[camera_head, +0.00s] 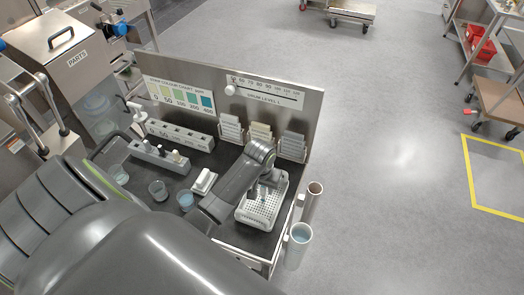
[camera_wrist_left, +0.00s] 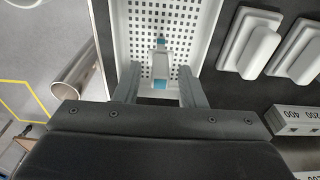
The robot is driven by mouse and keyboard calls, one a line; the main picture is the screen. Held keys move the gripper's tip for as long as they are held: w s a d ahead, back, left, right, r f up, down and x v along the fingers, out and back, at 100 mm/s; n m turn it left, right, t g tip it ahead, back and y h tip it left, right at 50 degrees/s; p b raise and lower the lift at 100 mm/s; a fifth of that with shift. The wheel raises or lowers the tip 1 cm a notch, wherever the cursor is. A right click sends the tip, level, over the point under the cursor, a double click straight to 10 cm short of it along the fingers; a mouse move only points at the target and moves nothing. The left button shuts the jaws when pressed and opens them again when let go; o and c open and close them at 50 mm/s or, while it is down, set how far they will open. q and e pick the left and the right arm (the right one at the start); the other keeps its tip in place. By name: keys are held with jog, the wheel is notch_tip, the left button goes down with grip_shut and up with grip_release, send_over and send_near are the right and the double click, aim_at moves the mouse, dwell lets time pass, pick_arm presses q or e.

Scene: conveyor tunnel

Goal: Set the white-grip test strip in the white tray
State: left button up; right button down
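The white tray (camera_head: 264,226) with a perforated floor stands at the right end of the dark bench; it fills the top middle of the left wrist view (camera_wrist_left: 207,30). My left gripper (camera_head: 265,190) is over the tray, pointing down. In the left wrist view its two fingers (camera_wrist_left: 159,72) are spread apart. A strip with a white grip (camera_wrist_left: 160,57) and blue at both ends is between them, over the tray floor, with visible gaps to both fingers. In the head view the strip is hard to make out behind the gripper. My right gripper is not seen.
A white block (camera_head: 204,182) and cups of liquid (camera_head: 158,190) stand left of the tray. A slotted block (camera_head: 180,134) and a chart panel (camera_head: 180,95) are behind. Two open cylinders (camera_head: 312,200) (camera_head: 298,247) stand at the bench's right edge.

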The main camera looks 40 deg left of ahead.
pick_arm(q)
notch_tip(320, 180, up, 11)
jog(key=s, duration=0.1)
jog(key=shift+s, duration=0.2)
jog(key=shift+s+d+f, duration=0.1)
jog(key=shift+f, duration=0.05)
dwell(0.5)
